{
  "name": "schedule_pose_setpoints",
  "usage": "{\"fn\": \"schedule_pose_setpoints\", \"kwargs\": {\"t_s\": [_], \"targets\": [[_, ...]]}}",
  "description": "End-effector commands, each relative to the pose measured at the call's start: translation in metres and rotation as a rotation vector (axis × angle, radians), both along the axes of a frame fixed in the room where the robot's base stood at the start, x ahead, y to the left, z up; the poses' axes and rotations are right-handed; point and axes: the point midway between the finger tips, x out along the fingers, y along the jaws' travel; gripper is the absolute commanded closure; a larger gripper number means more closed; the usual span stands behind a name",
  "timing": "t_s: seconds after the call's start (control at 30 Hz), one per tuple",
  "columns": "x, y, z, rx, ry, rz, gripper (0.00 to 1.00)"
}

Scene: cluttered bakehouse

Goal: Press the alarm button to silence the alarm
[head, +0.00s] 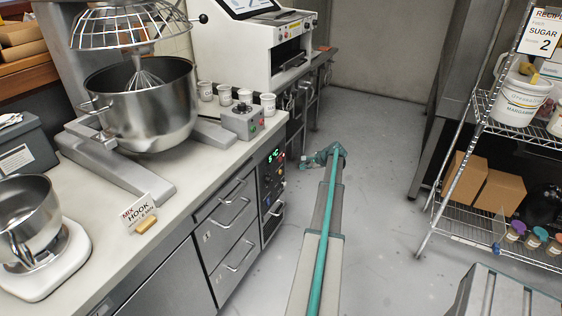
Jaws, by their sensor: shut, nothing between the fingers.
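The dark control panel (272,181) is on the front of the counter, with a lit green temperature display (273,156). A few small knobs or buttons, at least one reddish, sit along its right side; I cannot tell which is the alarm button. My gripper (306,162) is small in the picture, at the end of my grey and teal arm. It points left toward the panel, just right of it in the picture, and appears apart from it. It is shut and empty. Its fingertips are too small to make out clearly.
A grey switch box (241,121) with coloured buttons stands on the worktop beside several white cups (224,95). A large mixer bowl (143,103) stands at left. A wire rack (470,128) is at right. Bare floor (385,215) lies between counter and rack.

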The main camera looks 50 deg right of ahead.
Motion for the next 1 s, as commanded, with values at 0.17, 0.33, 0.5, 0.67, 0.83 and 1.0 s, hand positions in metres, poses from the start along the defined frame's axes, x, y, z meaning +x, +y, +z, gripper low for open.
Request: {"fn": "schedule_pose_setpoints", "kwargs": {"t_s": [0.17, 0.33, 0.5, 0.67, 0.83, 1.0], "targets": [[0.0, 0.0, 0.0, -0.001, 0.001, 0.002, 1.0], [0.002, 0.001, 0.0, -0.001, 0.002, 0.003, 1.0], [0.011, 0.002, 0.0, -0.002, 0.002, 0.003, 1.0], [0.027, 0.005, 0.0, -0.002, 0.001, 0.005, 1.0], [0.048, 0.008, 0.0, -0.003, 0.002, 0.004, 1.0], [0.069, 0.012, 0.0, -0.002, 0.001, 0.004, 1.0]]}}
